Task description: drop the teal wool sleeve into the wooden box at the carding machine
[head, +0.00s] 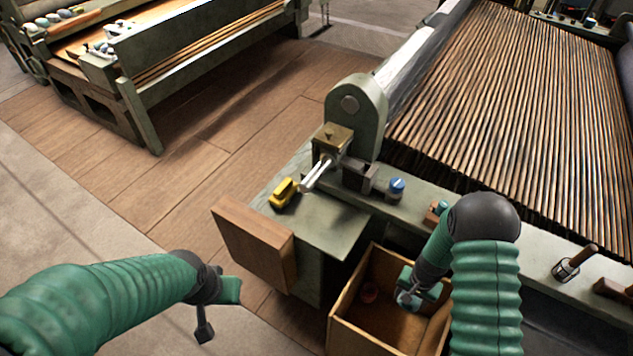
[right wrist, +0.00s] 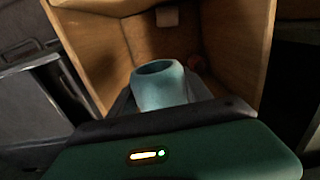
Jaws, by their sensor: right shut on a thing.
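The wooden box (head: 352,334) stands open at the front of the carding machine (head: 530,100), in the lower middle of the head view. My right gripper (head: 412,296) reaches down into its opening. It is shut on the teal wool sleeve (right wrist: 160,86), a short hollow cylinder with its open end showing in the right wrist view. Part of the sleeve (head: 406,299) also shows in the head view. The box walls (right wrist: 110,50) rise around it. My left gripper (head: 217,312) hangs empty over the floor at lower left; its finger opening is unclear.
A small red thing (head: 369,292) lies inside the box. A wooden panel (head: 255,243) stands left of the box. On the machine's ledge are a yellow object (head: 284,192), a blue-topped jar (head: 396,189) and a wooden-handled tool (head: 575,263). Floor at left is clear.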

